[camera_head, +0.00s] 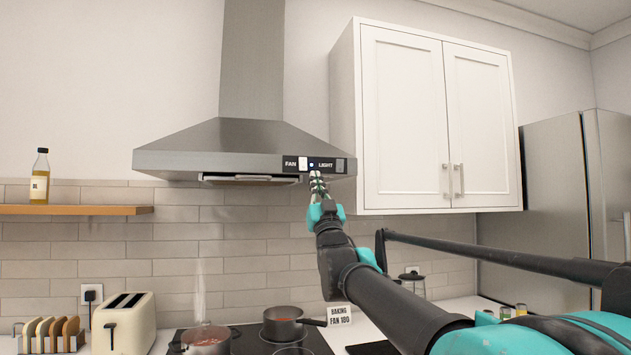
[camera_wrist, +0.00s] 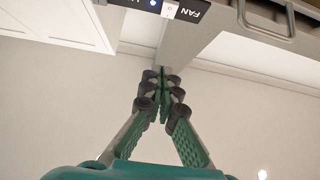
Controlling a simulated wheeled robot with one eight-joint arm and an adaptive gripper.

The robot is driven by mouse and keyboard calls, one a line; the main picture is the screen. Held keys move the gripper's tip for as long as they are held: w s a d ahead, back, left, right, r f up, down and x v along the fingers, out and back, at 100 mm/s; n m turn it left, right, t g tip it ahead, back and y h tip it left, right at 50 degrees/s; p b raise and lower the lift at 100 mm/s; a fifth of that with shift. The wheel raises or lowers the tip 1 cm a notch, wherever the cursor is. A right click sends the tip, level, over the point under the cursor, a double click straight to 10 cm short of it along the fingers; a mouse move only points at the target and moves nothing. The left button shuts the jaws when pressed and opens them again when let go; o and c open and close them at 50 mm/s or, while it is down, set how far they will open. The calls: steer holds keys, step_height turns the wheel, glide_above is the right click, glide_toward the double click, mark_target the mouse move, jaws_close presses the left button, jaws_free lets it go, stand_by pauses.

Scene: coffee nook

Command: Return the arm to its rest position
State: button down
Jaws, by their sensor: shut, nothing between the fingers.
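My arm reaches from the lower right up toward the range hood (camera_head: 230,140). My gripper (camera_head: 318,178) is just below the hood's control panel (camera_head: 312,164), which carries FAN and LIGHT labels. In the wrist view my gripper (camera_wrist: 164,78) has its green fingers together with nothing between them. The panel (camera_wrist: 165,8) shows upside down at the top of that view, beyond the fingertips. A small blue light shows between the two labels. I cannot tell whether the fingertips touch the panel.
A white cupboard (camera_head: 410,120) hangs right of the hood. Below are two pots (camera_head: 205,340) (camera_head: 283,322) on the hob, one steaming, a toaster (camera_head: 123,325), and a BAKING FAN 180 sign (camera_head: 339,315). A shelf (camera_head: 75,210) with a bottle (camera_head: 40,177) is at left. A fridge (camera_head: 570,190) stands right.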

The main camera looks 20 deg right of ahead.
steer(key=w+f+m+g+h, duration=0.1)
steer(key=w+f+g, duration=0.2)
steer(key=f, duration=0.6)
steer(key=w+f+g+h, duration=0.1)
steer(key=w+f+g, duration=0.15)
steer(key=f, duration=0.65)
step_height(320, 180, down, 22)
steer(key=s+g+y, duration=0.1)
steer(key=s+g, duration=0.2)
steer(key=g, duration=0.4)
steer(key=s+a+f+g, duration=0.2)
steer(key=s+f+g, duration=0.3)
steer(key=s+f, duration=0.7)
steer(key=s+a+f+n+g+y, duration=0.1)
steer(key=s+f+g, duration=0.5)
steer(key=s+f, duration=0.6)
step_height(320, 180, down, 6)
steer(key=shift+s+a+r, duration=0.1)
steer(key=shift+s+a, duration=0.1)
steer(key=shift+a, duration=0.4)
